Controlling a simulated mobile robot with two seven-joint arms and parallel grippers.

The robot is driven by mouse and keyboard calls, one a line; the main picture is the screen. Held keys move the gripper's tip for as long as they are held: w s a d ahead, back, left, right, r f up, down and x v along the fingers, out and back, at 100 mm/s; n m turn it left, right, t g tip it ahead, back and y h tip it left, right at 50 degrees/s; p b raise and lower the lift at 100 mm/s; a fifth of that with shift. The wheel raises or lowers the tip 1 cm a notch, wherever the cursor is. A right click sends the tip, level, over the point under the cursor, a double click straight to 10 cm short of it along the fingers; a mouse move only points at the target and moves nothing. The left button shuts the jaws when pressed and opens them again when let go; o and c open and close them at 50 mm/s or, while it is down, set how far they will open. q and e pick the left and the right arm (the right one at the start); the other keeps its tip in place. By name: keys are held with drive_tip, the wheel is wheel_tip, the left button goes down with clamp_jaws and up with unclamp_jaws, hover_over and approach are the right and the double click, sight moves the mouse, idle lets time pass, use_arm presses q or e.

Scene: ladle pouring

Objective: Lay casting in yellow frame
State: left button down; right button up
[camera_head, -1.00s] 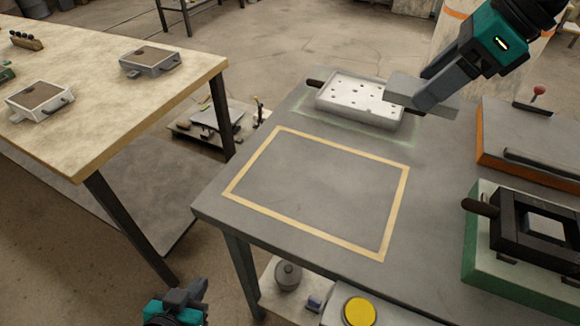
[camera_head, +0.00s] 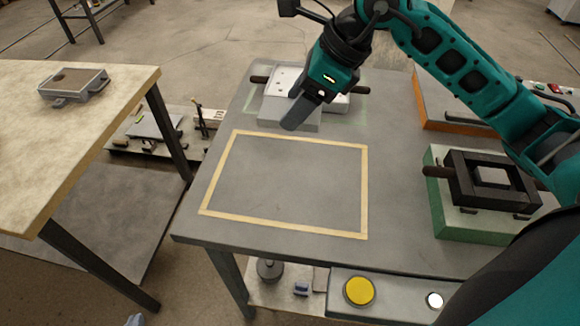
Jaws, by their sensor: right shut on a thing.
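The casting (camera_head: 273,112) is a plain light grey slab. My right gripper (camera_head: 296,115) is shut on it, in front of the white perforated mould half (camera_head: 284,79) at the back of the grey table. Its clearance above the table is hard to judge. The yellow frame (camera_head: 366,190) is a flat rectangular outline on the tabletop, empty inside, just nearer than the casting. The fingers hide part of the casting. Only a small tip of my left gripper (camera_head: 135,320) shows at the bottom edge, so its jaws cannot be read.
A black mould on a green base (camera_head: 450,215) stands right of the frame, partly behind my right arm. An orange-sided plate (camera_head: 430,110) lies behind it. A yellow button (camera_head: 359,291) is at the table's front. A beige table (camera_head: 90,130) stands left, across a gap.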

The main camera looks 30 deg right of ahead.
wheel_tip(320, 180, down, 16)
drive_tip(key=shift+r+b, duration=0.2)
drive_tip(key=shift+b, duration=0.3)
drive_tip(key=shift+f, duration=0.15)
drive_tip(key=o, duration=1.3)
drive_tip(key=shift+c, duration=0.2)
drive_tip(key=shift+r, duration=0.3)
drive_tip(key=v, duration=1.1)
drive_tip(key=shift+s+d+r, duration=0.2)
drive_tip(key=shift+r, duration=0.1)
